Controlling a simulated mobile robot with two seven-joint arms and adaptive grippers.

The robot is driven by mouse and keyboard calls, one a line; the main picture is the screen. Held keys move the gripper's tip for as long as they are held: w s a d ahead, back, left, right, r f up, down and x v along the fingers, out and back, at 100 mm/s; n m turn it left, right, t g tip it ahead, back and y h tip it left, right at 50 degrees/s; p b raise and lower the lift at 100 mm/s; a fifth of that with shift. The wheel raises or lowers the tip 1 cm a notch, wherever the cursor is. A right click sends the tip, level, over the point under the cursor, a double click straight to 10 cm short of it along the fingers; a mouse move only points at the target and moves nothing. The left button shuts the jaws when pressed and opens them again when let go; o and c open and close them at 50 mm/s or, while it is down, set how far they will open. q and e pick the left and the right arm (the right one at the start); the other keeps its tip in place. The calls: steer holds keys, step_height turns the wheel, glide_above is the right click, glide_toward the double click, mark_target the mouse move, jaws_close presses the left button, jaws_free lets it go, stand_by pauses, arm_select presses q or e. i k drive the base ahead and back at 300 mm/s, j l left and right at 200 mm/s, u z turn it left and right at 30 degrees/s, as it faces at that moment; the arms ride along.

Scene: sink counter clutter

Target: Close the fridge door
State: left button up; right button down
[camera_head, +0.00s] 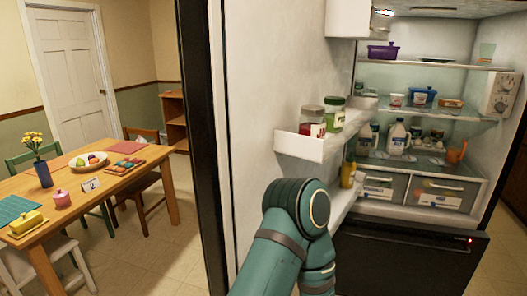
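The fridge door (259,110) stands open, with its white inner side facing me and its dark edge toward the left. Its shelves (299,148) hold jars and bottles. The fridge interior (425,125) is open to view at the right, with shelves and two drawers. A teal arm of mine (290,235) rises from the bottom centre in front of the door's inner side. I cannot tell whether it touches the door. Neither gripper shows in this view.
A dark lower drawer (405,260) with a small red light lies below the fridge interior. At the left, a wooden dining table (130,185) holds a flower vase (43,172), a fruit bowl (88,162) and other items, with chairs around it. Tiled floor (150,250) shows between table and door.

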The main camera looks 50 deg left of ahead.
mark_target(248, 68)
steer(key=k+j, duration=0.55)
steer(key=j, duration=0.2)
steer(key=k+j, duration=0.1)
steer(key=j, duration=0.55)
steer(key=k+j, duration=0.15)
steer(key=j, duration=0.9)
steer(key=i+j, duration=0.15)
steer(key=j, duration=0.6)
steer(key=i+j+u, duration=0.1)
steer(key=j, duration=0.3)
steer(key=i+j, duration=0.15)
steer(key=j, duration=0.25)
steer(key=i+j+u, duration=0.15)
steer(key=j, duration=0.25)
steer(key=l, duration=0.75)
